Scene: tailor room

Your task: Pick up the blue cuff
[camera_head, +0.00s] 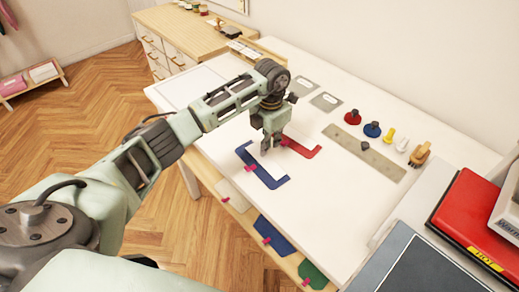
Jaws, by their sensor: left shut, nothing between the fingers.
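A blue C-shaped flat piece (264,177), which looks like the blue cuff, lies on the white table (330,215) near its front left edge. A pink bit shows on it. A red flat piece (305,151) of similar shape lies just behind and to the right of it. My left gripper (270,148) points down at the blue piece's open side, between it and the red piece. It is shut and holds nothing. The gripper hides part of both pieces; I cannot tell whether it touches either. My right gripper is not in view.
A lower shelf holds another blue flat piece (275,236) and a green piece (312,273). A metal ruler (375,158), red (352,117) and blue (372,130) knobbed items and small tools stand at the back right. A red box (488,222) is at the right.

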